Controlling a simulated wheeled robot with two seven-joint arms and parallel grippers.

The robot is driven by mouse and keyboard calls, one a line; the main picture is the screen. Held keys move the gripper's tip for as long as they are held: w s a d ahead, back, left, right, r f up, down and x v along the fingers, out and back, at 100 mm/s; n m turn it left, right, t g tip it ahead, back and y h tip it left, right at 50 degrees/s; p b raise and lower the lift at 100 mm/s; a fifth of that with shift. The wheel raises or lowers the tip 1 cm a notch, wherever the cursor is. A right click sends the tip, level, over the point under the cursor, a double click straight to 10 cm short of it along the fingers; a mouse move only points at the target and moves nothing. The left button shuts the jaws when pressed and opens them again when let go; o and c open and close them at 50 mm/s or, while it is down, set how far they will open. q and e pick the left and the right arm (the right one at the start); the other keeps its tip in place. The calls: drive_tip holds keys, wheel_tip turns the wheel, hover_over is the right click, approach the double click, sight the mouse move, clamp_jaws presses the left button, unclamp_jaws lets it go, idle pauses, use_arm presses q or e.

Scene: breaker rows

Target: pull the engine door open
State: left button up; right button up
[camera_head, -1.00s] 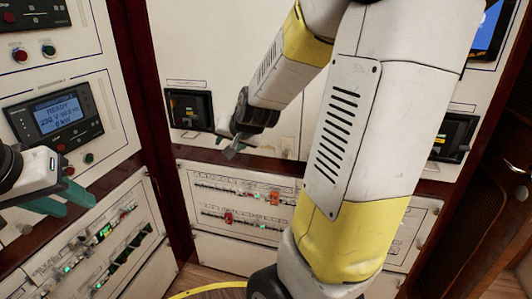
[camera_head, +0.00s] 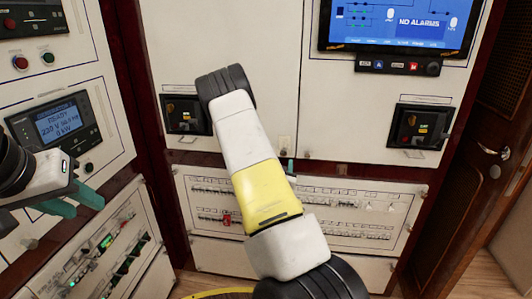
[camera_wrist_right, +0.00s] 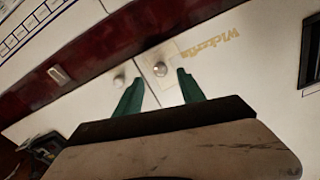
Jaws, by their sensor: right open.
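The back wall has two white door panels, a left one (camera_head: 190,60) and a right one (camera_head: 350,110), meeting at a vertical seam. I cannot tell for sure which is the engine door. In the right wrist view a round knob (camera_wrist_right: 160,69) sits on a pale plate, and a second knob (camera_wrist_right: 119,81) is beside it. My right gripper (camera_wrist_right: 159,78) is open, its green fingers pointing toward the knobs, with the plate's knob between the tips in the picture; contact is not visible. In the head view my right arm mostly hides it. My left gripper (camera_head: 76,202) is open and empty at left.
A dark red rail (camera_head: 345,172) runs below the doors, above a breaker panel (camera_head: 365,205). Black breakers (camera_head: 187,113) (camera_head: 420,126) and a blue screen (camera_head: 400,25) stick out from the doors. A control cabinet (camera_head: 110,120) stands at left and a wooden door (camera_head: 465,165) at right.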

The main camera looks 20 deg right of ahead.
sight(284, 154)
drive_tip(key=x, duration=0.7)
drive_tip(key=shift+w+d, duration=0.1)
drive_tip(key=shift+w, duration=0.05)
drive_tip(key=shift+c, duration=0.2)
clamp_jaws()
idle(1.0)
